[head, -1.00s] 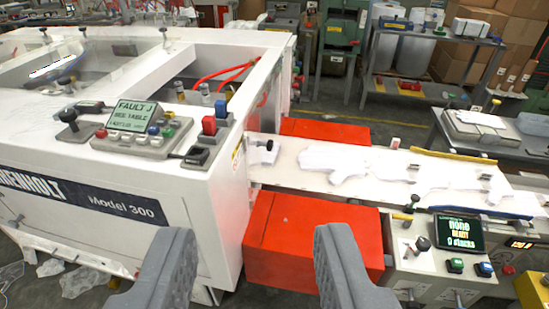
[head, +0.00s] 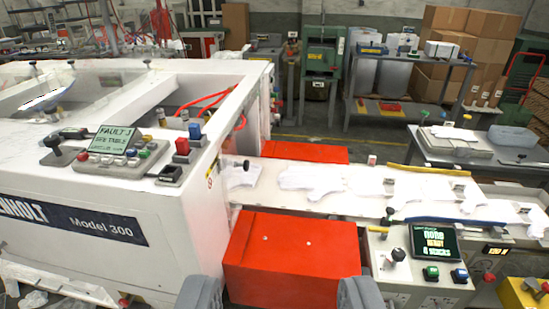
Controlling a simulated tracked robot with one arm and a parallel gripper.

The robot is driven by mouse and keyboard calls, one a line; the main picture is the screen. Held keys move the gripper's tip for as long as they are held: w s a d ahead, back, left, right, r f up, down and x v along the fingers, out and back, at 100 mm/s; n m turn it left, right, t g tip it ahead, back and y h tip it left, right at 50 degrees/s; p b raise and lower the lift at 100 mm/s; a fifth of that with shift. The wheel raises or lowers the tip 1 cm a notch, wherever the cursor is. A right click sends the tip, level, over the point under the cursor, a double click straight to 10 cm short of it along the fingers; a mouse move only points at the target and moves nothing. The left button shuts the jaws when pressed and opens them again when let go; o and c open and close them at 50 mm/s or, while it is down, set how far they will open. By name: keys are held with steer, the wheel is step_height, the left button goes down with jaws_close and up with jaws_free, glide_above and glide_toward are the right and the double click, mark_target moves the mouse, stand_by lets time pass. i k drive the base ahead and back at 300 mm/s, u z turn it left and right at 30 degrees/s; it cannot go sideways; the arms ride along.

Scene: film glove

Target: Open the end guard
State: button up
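The white machine marked "Model 300" (head: 105,226) fills the left. At its right end is a white end face (head: 212,195) where the table comes out. A dark knob (head: 235,163) sticks out from this end, above the table. I cannot tell where the end guard's edges run or whether it is open. My gripper (head: 280,294) is open and empty, its two grey fingertips wide apart at the bottom edge. In the picture they sit below and in front of the red box (head: 292,260), with the knob farther up.
A white table (head: 350,190) with flat white glove shapes runs right from the machine. A control panel with a "FAULT" screen (head: 113,139) sits on the machine. Another screen box (head: 434,242) stands at front right. Boxes (head: 455,60) and benches fill the back.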

mark_target(245, 166)
steer(key=z, duration=0.15)
steer(key=i, duration=1.4)
steer(key=u, duration=0.45)
